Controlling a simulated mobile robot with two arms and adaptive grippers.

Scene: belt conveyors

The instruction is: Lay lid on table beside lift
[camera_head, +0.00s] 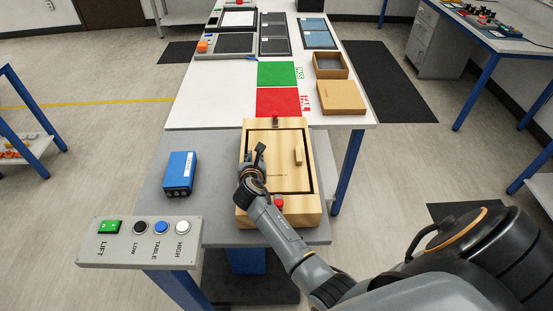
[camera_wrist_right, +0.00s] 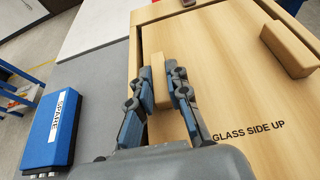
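The lid (camera_head: 276,150) is a flat light-wood panel lying in the frame of a wooden box (camera_head: 308,208) on the grey lift top (camera_head: 205,218). It has two wooden bar handles; the free one (camera_head: 298,156) is at the right. In the right wrist view the lid (camera_wrist_right: 225,75) reads "GLASS SIDE UP". My right gripper (camera_head: 254,158) is at the left handle. In the wrist view its fingers (camera_wrist_right: 160,80) stand on both sides of that handle (camera_wrist_right: 159,88) and appear to press on it. The white table (camera_head: 215,100) lies beyond the lift. My left gripper is out of view.
A blue box (camera_head: 180,173) marked "SPARE" stands left of the wooden box. A lift button panel (camera_head: 140,243) is at the front left. On the white table are green (camera_head: 277,73) and red (camera_head: 275,102) mats, an open carton (camera_head: 330,65) and a closed carton (camera_head: 341,97). The table's left part is bare.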

